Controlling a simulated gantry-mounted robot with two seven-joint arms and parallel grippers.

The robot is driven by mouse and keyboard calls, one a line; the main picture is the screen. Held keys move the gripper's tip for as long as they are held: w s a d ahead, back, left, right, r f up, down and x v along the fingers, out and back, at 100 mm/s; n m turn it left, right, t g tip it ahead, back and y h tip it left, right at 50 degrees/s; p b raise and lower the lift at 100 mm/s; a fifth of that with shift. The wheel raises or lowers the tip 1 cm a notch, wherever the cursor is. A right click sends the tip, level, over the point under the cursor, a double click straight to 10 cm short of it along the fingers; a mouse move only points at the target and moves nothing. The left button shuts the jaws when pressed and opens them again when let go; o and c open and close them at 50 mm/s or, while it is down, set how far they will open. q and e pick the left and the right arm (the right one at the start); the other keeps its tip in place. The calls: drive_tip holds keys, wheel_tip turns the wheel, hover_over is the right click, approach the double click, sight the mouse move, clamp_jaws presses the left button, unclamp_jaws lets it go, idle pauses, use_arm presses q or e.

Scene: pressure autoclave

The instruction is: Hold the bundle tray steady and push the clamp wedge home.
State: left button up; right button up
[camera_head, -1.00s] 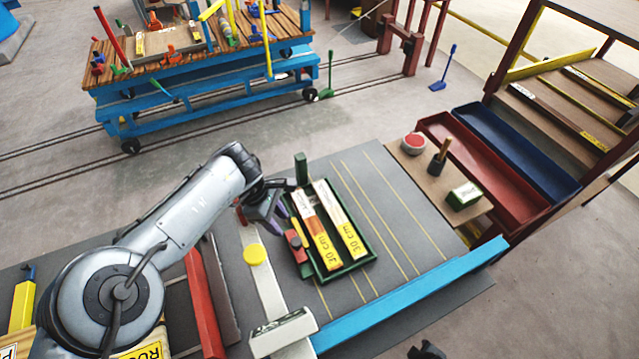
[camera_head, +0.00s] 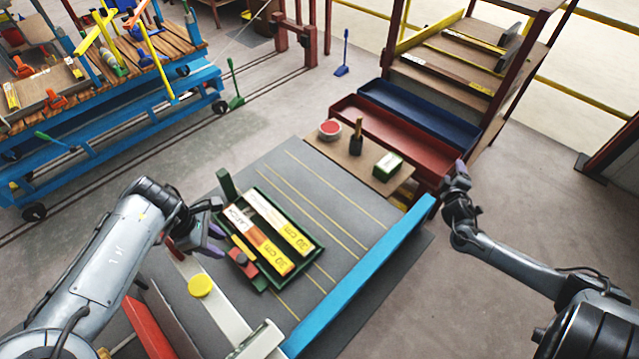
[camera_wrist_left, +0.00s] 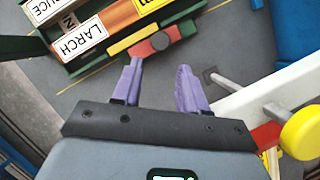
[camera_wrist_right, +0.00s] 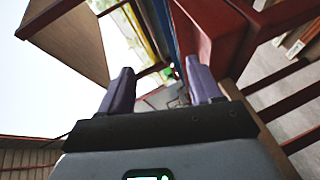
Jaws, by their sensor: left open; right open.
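The green bundle tray (camera_head: 312,262) lies on the grey table and holds wood bundles marked "30 cm" (camera_head: 270,228); part of it shows at the top of the left wrist view. A red wedge piece (camera_head: 243,264) with a dark round knob sits at the tray's left side beside a yellow strip; it also shows in the left wrist view (camera_wrist_left: 170,36). My left gripper (camera_head: 216,241) is open and empty just left of the wedge piece, its fingertips (camera_wrist_left: 158,67) pointing toward it. My right gripper (camera_head: 454,178) is open and empty, beyond the blue rail's far end, well away from the tray.
A blue rail (camera_head: 365,278) runs along the table's right side. A white bar with a yellow knob (camera_head: 201,286) lies close to my left gripper. A red trough (camera_head: 390,130), a blue trough (camera_head: 425,110) and a green-white box (camera_head: 387,166) stand behind.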

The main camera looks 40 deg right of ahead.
drive_tip(key=w+d+r+m+g+h, duration=0.1)
drive_tip(key=w+d+r+m, duration=0.15)
drive_tip(key=r, duration=0.45)
drive_tip(key=w+d+r+m+h, duration=0.2)
drive_tip(key=d+r+m, duration=0.15)
drive_tip(key=r, duration=0.35)
drive_tip(key=w+d+r+m+g+h, duration=0.1)
drive_tip(key=w+d+r+m, duration=0.1)
drive_tip(key=r+m, duration=0.35)
drive_tip(key=w+a+r+n+t+y, duration=0.2)
drive_tip(key=w+a+n+t+y, duration=0.45)
drive_tip(key=w+a, duration=1.3)
drive_tip(key=w+a+r+t+y, duration=0.2)
drive_tip(key=w+a+y, duration=0.15)
drive_tip(key=a, duration=0.45)
drive_tip(key=w+a+r+n+t+y, duration=0.1)
drive_tip(key=w+a+r+t+y, duration=0.1)
drive_tip(key=w+a, duration=0.5)
drive_tip(key=w+a+r+t+y, duration=0.2)
drive_tip(key=a+y, duration=0.1)
drive_tip(key=a, duration=0.7)
drive_tip(key=a+f+y, duration=0.1)
drive_tip(key=a, duration=0.3)
drive_tip(key=n+g+y, duration=0.1)
drive_tip(key=g+y, duration=0.1)
drive_tip(key=g, duration=0.3)
approach(228, 183)
drive_tip(key=shift+x, duration=4.5)
